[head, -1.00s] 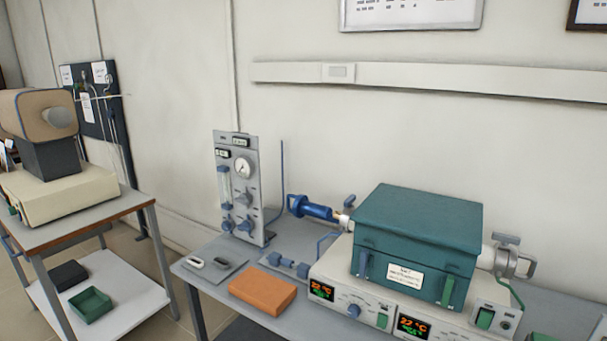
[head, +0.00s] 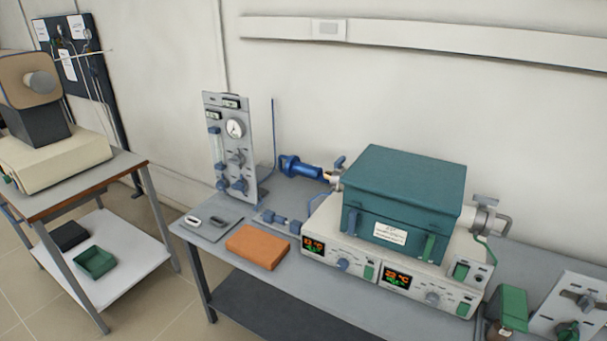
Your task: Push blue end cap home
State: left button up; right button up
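The blue end cap (head: 302,168) is a blue cylinder with a wider rounded outer end. It sits at the left end of the teal tube furnace (head: 404,200), in front of the wall. A short brass-coloured piece (head: 333,177) shows between it and the furnace's left side. I cannot tell how far the cap is seated. Neither of my grippers shows in the head view.
A grey gas panel (head: 232,150) with a gauge stands left of the cap, with a thin blue upright rod beside it. An orange block (head: 258,246), a grey tray (head: 212,227) and small blue fittings (head: 282,221) lie in front. A separate cart (head: 125,245) stands at the left.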

aim_at(293, 167)
jog(key=z, duration=0.4)
jog(key=i+j+z, duration=0.15)
jog(key=j+z, duration=0.75)
